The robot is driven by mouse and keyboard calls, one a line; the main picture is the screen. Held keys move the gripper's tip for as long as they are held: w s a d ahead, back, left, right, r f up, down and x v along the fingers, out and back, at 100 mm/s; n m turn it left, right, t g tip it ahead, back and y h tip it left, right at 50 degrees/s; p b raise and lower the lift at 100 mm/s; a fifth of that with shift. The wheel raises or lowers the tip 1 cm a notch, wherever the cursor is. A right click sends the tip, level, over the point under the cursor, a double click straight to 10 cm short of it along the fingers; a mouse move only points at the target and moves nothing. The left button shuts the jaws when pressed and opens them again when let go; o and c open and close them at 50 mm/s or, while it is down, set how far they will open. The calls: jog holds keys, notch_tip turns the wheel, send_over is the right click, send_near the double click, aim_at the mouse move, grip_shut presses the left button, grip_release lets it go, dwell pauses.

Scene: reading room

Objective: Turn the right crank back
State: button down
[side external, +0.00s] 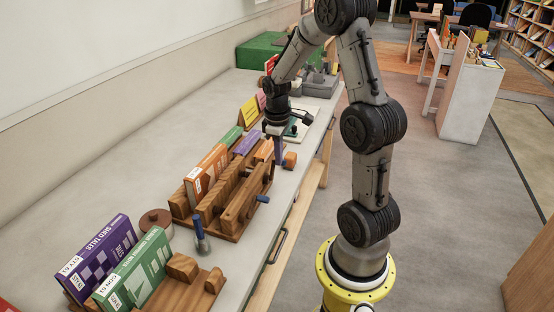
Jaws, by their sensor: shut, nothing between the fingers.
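A wooden book rack (207,216) stands on the long counter, holding an orange book and a few others. A wooden crank arm with a blue knob (262,199) sticks out from its front side. My gripper (279,160) points down at the far right end of this rack, shut and empty, beyond the blue knob and apart from it. Orange-brown wooden parts (290,160) lie close by its tips. Whether the tips touch anything, and any crank part behind them, I cannot tell.
A blue-handled upright tool (200,238) and a round brown pot (156,223) stand nearer the camera. Purple (98,258) and green (134,272) books stand in another wooden holder. A green block (262,50) is at the far end. The counter's back strip is clear.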

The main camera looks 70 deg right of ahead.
jog(key=d+y, duration=0.1)
jog(key=d+f+y, duration=0.1)
jog(key=d, duration=0.1)
jog(key=d+f+y, duration=0.1)
jog(key=d+y, duration=0.1)
jog(key=shift+d, duration=0.1)
dwell(0.4)
jog(key=shift+s+d+f, duration=0.1)
jog(key=shift+f, duration=0.1)
dwell(0.4)
